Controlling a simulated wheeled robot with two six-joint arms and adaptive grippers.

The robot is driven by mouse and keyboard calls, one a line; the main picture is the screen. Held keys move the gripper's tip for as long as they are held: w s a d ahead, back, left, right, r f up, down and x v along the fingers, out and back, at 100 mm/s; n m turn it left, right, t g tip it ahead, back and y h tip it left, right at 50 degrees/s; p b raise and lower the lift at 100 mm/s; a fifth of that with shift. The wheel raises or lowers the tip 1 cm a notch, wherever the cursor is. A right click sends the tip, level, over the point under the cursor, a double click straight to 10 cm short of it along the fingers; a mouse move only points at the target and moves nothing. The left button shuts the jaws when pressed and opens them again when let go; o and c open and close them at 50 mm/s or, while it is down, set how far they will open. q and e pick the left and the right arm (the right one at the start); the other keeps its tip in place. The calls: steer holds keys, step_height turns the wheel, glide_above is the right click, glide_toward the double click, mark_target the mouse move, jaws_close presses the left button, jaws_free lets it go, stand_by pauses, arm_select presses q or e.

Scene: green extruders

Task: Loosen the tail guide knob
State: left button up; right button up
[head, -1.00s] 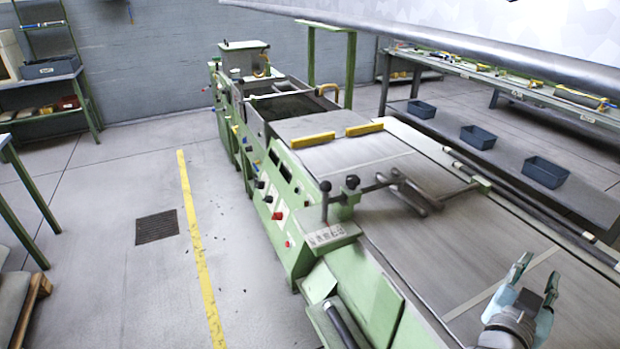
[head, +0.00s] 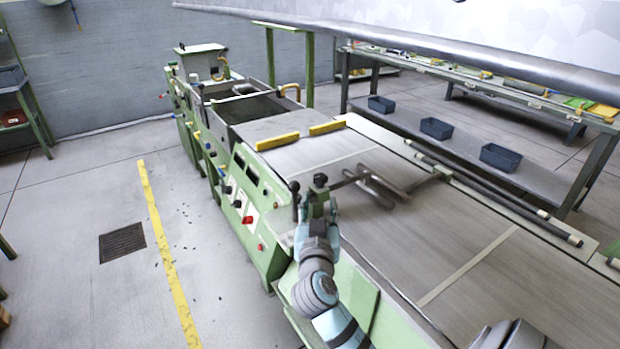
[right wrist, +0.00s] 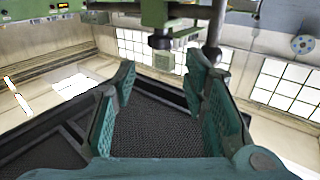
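A dark round knob (head: 320,180) sits on the green machine's corner, at the near end of a metal guide bar (head: 372,187). A thin upright lever with a black end (head: 294,187) stands just left of it. I cannot tell for sure which one is the tail guide knob. My right gripper (head: 316,208) is open and empty, just in front of and below the round knob. In the right wrist view, my gripper (right wrist: 162,70) has its fingers spread, with a dark knob (right wrist: 160,42) beyond the gap and the lever (right wrist: 212,52) near the right fingertip.
The machine's flat grey bed (head: 470,270) stretches to the right. Its control panel (head: 245,200) with several buttons faces left. Yellow blocks (head: 278,142) lie on the bed. A large pale panel (head: 480,30) hangs above. Blue bins (head: 500,157) stand behind.

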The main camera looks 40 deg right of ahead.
mark_target(320, 182)
steer(key=x, duration=1.1)
steer(key=shift+w, duration=0.2)
steer(key=c, duration=0.9)
